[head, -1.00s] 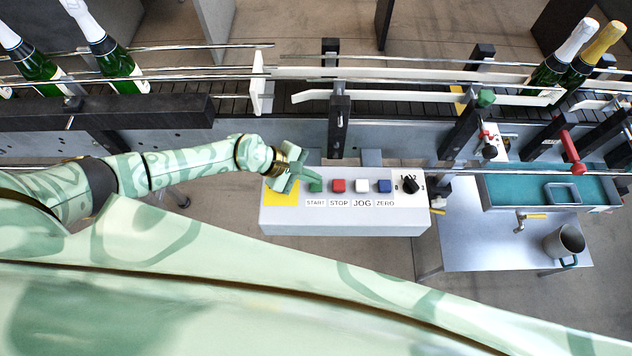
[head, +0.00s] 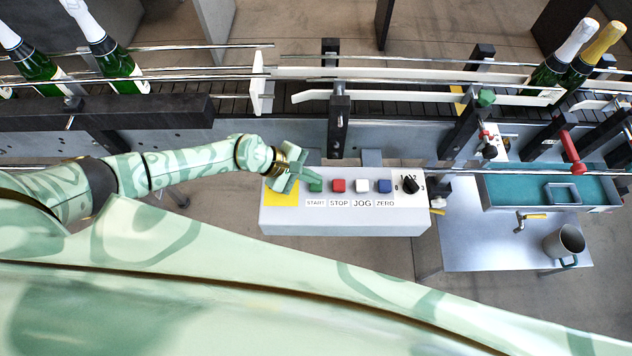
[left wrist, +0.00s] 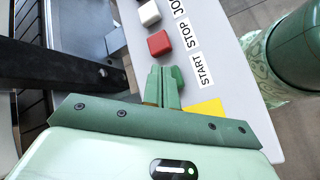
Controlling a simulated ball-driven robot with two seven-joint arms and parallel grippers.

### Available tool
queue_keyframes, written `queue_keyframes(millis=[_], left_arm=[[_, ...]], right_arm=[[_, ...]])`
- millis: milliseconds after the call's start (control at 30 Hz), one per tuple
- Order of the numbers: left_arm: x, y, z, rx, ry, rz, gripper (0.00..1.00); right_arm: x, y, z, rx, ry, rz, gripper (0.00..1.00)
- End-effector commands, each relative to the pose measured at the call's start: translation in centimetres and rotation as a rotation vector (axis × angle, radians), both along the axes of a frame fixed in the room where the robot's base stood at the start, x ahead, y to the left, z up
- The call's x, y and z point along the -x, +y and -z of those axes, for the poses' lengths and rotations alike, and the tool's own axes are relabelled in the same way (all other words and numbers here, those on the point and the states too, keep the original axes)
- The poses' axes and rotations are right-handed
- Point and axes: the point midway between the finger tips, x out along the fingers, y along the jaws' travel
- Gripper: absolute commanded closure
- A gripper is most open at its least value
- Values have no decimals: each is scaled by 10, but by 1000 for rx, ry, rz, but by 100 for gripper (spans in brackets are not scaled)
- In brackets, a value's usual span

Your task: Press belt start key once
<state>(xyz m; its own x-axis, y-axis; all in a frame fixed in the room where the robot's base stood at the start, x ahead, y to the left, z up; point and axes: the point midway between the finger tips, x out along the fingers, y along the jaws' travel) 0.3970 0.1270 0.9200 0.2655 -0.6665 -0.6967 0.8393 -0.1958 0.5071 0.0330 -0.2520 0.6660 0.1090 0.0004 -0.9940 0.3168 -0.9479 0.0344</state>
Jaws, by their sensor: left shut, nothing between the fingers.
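The green START key (head: 316,186) is the leftmost key on the grey control box (head: 345,215), above its START label (head: 315,203). My left gripper (head: 304,176) is shut and empty, with its fingertips at the START key's upper left. In the left wrist view the shut fingers (left wrist: 163,78) point at the box beside the START label (left wrist: 202,69) and cover the key. I cannot tell whether the fingertips touch it. The red STOP key (head: 338,186) is just right of the START key and shows clear of the fingers. My right gripper is not in view.
The white JOG key (head: 362,186), blue ZERO key (head: 384,186) and black rotary knob (head: 408,185) continue the row. Behind the box runs the conveyor (head: 210,103) with rails and green bottles (head: 118,62). A metal mug (head: 566,241) stands on the right side table.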

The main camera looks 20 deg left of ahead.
Motion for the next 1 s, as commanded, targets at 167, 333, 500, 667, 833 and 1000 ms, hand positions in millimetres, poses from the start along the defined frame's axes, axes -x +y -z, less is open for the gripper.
queue_keyframes(millis=[167,333,500,667,833,1000], left_arm=[[0,0,0,0,0,0,100],[0,0,1,0,0,0,100],[0,0,7,0,-1,1,100],[0,0,9,0,0,0,100],[0,0,8,0,0,0,100],[0,0,9,0,0,0,100]], right_arm=[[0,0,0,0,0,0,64],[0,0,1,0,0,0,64],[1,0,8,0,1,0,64],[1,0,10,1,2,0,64],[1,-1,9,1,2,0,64],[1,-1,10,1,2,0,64]])
